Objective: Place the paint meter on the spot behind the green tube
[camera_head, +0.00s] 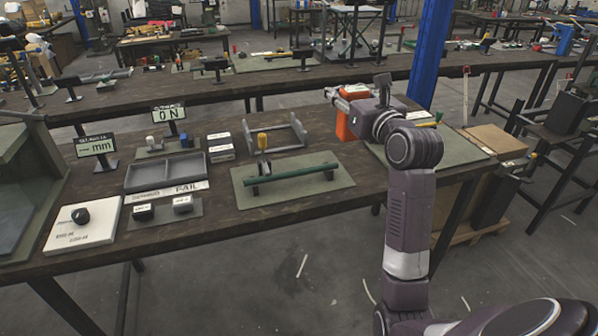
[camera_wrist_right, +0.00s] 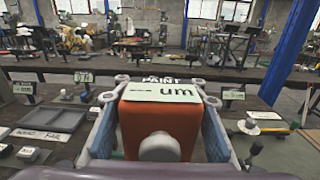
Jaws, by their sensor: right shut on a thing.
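The paint meter (camera_wrist_right: 160,125) is an orange block with a pale display reading "um". In the wrist view it sits between the two fingers of my right gripper (camera_wrist_right: 160,105), which is shut on it. In the head view, the orange meter (camera_head: 344,126) shows below and left of my right gripper (camera_head: 345,97), at the right of the green tube. I cannot tell whether its base touches the bench. The green tube (camera_head: 290,178) lies across supports on a green mat (camera_head: 325,162). My left gripper is not in view.
A yellow-topped tool (camera_head: 262,142) stands at the tube's left part. A grey bracket frame (camera_head: 276,148) lies behind the mat. A grey tray (camera_head: 165,173), small signs (camera_head: 96,146) and a white plate (camera_head: 82,236) fill the left. A blue post (camera_head: 430,52) stands behind the bench.

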